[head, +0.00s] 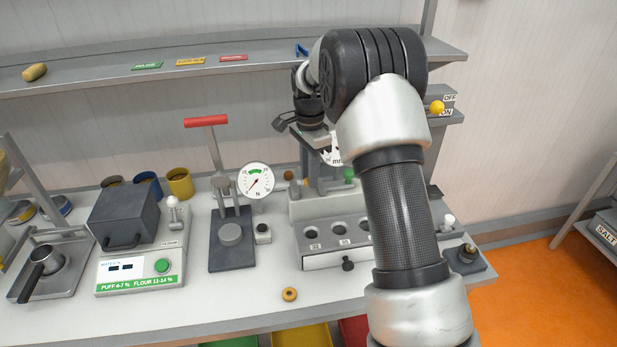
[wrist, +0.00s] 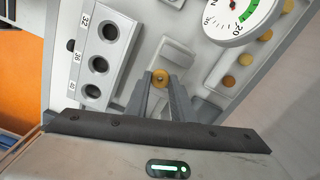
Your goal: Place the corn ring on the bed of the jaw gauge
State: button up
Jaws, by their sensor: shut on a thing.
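In the wrist view my gripper (wrist: 160,82) points down, with its two fingers shut on a small golden corn ring (wrist: 160,77) at their tips. A pale grey raised block (wrist: 177,54), seemingly part of the jaw gauge bed, lies just beyond the ring; I cannot tell whether they touch. The gauge dial (wrist: 232,18), with a green band, is at the upper right. Another ring (head: 289,294) lies at the table's front.
A block with numbered holes (wrist: 88,75) stands left of my fingers, and several yellowish pieces (wrist: 246,60) sit in a row at right. In the head view a red-handled press (head: 229,234) with an N dial (head: 254,181) stands left of the arm. The front table strip is mostly clear.

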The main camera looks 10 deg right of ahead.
jog(key=shift+w, duration=0.55)
jog(key=shift+w+f, duration=0.1)
jog(key=shift+f, duration=0.1)
jog(key=shift+f+p, duration=0.3)
jog(key=shift+f, duration=1.2)
jog(key=shift+f, duration=0.1)
jog(key=shift+f, duration=0.15)
jog(key=o, duration=0.8)
jog(key=shift+c, duration=0.2)
